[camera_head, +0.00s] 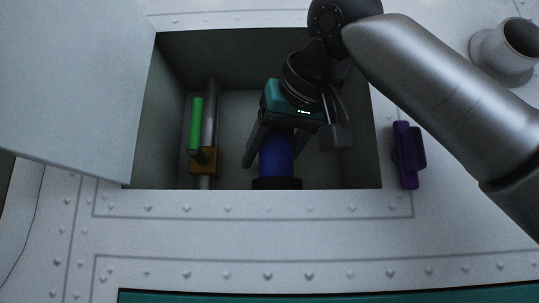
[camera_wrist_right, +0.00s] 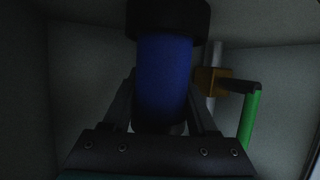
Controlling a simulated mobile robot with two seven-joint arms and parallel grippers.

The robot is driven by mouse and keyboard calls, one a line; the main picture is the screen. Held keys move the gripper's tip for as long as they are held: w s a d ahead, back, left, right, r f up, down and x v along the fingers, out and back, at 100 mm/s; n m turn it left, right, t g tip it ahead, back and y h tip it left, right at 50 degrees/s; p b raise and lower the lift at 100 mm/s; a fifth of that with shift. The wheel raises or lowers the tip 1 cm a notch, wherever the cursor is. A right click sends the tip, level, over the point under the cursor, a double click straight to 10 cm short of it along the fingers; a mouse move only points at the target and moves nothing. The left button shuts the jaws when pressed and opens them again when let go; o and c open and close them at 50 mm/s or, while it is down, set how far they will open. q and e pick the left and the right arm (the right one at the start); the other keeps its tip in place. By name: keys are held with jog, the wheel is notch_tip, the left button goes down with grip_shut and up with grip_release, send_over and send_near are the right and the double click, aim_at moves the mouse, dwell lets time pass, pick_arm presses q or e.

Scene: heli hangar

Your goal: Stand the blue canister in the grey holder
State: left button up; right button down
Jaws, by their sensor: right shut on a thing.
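The blue canister (camera_head: 276,158) is inside a recessed bay in the white panel, with a dark end cap at the bottom in the head view. My right gripper (camera_head: 273,150) reaches down into the bay and is shut on the canister, one finger on each side. The right wrist view shows the canister (camera_wrist_right: 164,75) between the two fingers (camera_wrist_right: 163,95), its black cap at the top. Whether the canister touches the bay's wall or floor I cannot tell. The grey holder (camera_head: 496,62), an open round cup, stands on the panel at the upper right, empty as far as visible. My left gripper is out of view.
Left of the canister in the bay are a grey pipe (camera_head: 210,112), a brass valve block (camera_head: 204,167) and a green lever (camera_head: 196,124). An open pale door (camera_head: 70,90) covers the left. A purple fitting (camera_head: 407,156) sits on the panel right of the bay.

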aim_at(282, 132)
jog(key=shift+f, duration=0.2)
jog(key=shift+c, duration=0.4)
grip_release()
jog(key=shift+r, duration=0.1)
jog(key=shift+r, duration=0.25)
jog(key=b+v, duration=0.2)
jog(key=v, duration=0.8)
jog(key=shift+s+d, duration=0.25)
jog(key=shift+s, duration=0.1)
jog(key=shift+s+d+r+b, duration=0.2)
jog(key=shift+s+r+b, duration=0.1)
jog(key=shift+s, duration=0.2)
